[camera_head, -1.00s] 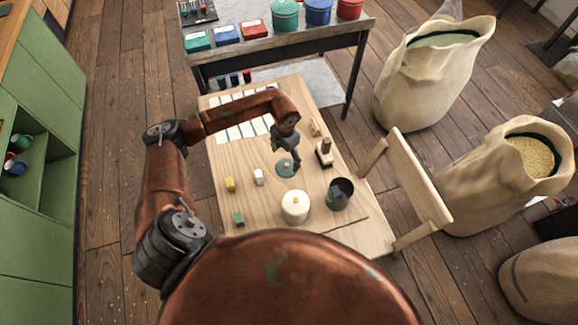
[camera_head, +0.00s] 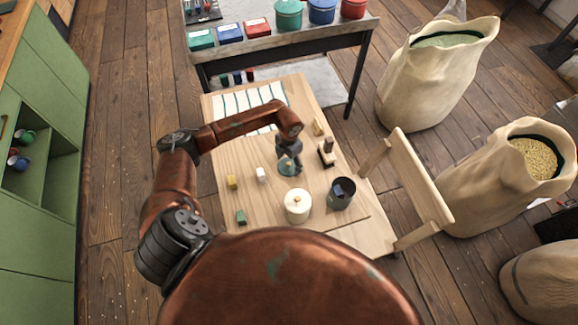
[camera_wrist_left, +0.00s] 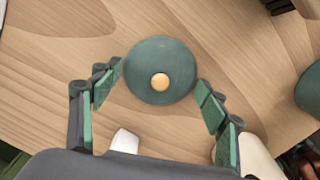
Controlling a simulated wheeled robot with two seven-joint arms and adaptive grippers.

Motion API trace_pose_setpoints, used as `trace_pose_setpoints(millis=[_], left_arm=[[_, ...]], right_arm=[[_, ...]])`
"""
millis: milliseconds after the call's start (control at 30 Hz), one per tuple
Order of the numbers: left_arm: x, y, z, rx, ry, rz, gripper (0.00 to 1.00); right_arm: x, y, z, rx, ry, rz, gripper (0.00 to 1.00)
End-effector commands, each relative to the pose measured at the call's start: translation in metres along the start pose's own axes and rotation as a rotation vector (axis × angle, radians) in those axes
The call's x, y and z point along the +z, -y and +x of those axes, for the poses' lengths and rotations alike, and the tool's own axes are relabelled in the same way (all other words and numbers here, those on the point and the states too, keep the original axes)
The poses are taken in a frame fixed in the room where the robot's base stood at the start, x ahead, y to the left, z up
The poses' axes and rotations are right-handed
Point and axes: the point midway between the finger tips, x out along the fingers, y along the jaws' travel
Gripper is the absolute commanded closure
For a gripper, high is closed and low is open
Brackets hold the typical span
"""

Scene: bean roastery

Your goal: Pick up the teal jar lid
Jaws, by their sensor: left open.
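The teal jar lid (camera_head: 288,170) lies on the wooden table, a round disc with a small orange-tan knob. In the left wrist view the lid (camera_wrist_left: 160,52) is whole, with its knob near the middle. My left gripper (camera_head: 289,164) points down right over the lid and partly covers it in the head view. In the left wrist view its two fingers (camera_wrist_left: 157,86) are spread, one at each side of the lid's near half, with nothing held between them. I cannot tell whether the fingertips touch the lid. My right gripper is not in view.
A cream jar (camera_head: 297,207) and a dark canister (camera_head: 342,195) stand in front of the lid. White (camera_head: 261,174), yellow (camera_head: 232,182) and green (camera_head: 240,217) blocks lie to the left. A dark-topped wooden item (camera_head: 326,154) stands to the right. A chair (camera_head: 418,185) is at the table's right side.

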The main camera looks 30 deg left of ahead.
Motion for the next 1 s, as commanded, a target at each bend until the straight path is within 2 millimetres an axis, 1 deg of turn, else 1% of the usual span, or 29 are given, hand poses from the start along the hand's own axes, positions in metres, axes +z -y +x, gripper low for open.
trace_pose_setpoints(millis=[33,67,633,1000], left_arm=[[-0.0002,-0.0001,0.0,0.0,0.0,0.0,0.37],[-0.0002,-0.0001,-0.0001,0.0,0.0,0.0,0.39],[-0.0009,0.0001,0.0013,0.0,-0.002,0.0,0.78],[-0.0023,0.0008,0.0036,0.0,-0.005,0.001,0.8]], right_arm=[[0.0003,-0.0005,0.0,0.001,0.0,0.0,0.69],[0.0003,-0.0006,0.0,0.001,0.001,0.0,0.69],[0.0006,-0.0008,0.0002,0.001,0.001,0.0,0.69],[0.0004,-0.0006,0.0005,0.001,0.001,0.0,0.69]])
